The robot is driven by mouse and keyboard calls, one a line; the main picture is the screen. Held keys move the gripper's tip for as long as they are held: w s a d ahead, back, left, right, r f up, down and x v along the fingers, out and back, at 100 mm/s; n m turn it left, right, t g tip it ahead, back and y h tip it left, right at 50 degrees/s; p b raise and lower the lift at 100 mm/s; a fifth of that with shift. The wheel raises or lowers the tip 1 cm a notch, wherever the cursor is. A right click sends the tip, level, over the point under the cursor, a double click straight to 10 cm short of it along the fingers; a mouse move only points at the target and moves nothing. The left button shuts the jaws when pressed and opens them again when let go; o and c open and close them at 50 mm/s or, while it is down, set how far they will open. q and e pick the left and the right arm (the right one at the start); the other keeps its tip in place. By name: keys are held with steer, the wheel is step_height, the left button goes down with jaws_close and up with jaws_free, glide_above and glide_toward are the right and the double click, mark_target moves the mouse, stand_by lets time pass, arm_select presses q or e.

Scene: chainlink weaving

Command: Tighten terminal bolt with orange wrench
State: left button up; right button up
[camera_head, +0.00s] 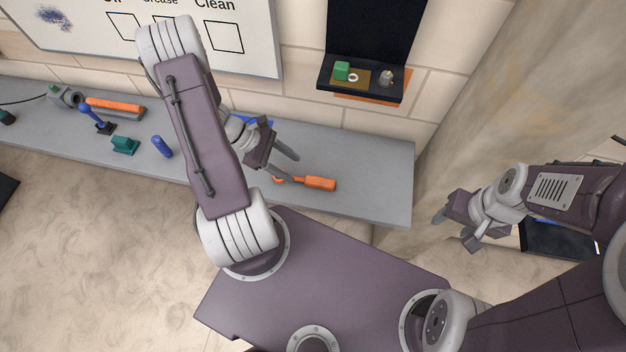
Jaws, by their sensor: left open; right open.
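An orange-handled tool (319,183), which looks like the orange wrench, lies on the grey bench (378,166) near its right end. Its head end is at the left, partly behind my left gripper. My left gripper (286,165) is open and empty, with its fingers just above and left of the orange handle. My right gripper (453,229) is open and empty, off the bench to the right. A small black wall shelf (360,92) holds a green block (341,70), a white ring and a small metal post (386,77), which may be the terminal bolt.
A blue item (252,121) lies behind my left arm. A blue cylinder (161,146), a teal block (125,145), a blue-handled lever (96,118) and an orange bar (115,105) stand on the bench's left part. A whiteboard (255,35) hangs above. The bench's right end is clear.

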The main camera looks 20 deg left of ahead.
mark_target(312, 179)
arm_select(q)
steer(key=x, duration=0.4)
steer(key=shift+w+d+r, duration=0.1)
steer(key=shift+d+r, duration=0.15)
steer(key=shift+r, duration=0.05)
steer(key=shift+d+f+p, duration=0.2)
steer(key=shift+f+p, duration=0.15)
steer(key=shift+p, duration=0.2)
steer(key=p+x, duration=0.1)
steer(key=x, duration=0.3)
steer(key=shift+a+f, duration=0.1)
steer(key=shift+a, duration=0.1)
steer(key=shift+w+d+f, duration=0.15)
jaws_close()
arm_select(e)
steer(key=shift+w+d+r, duration=0.1)
steer(key=shift+d+r, duration=0.05)
steer(key=shift+r, duration=0.4)
steer(key=shift+d+r, duration=0.15)
steer(key=shift+r, duration=0.35)
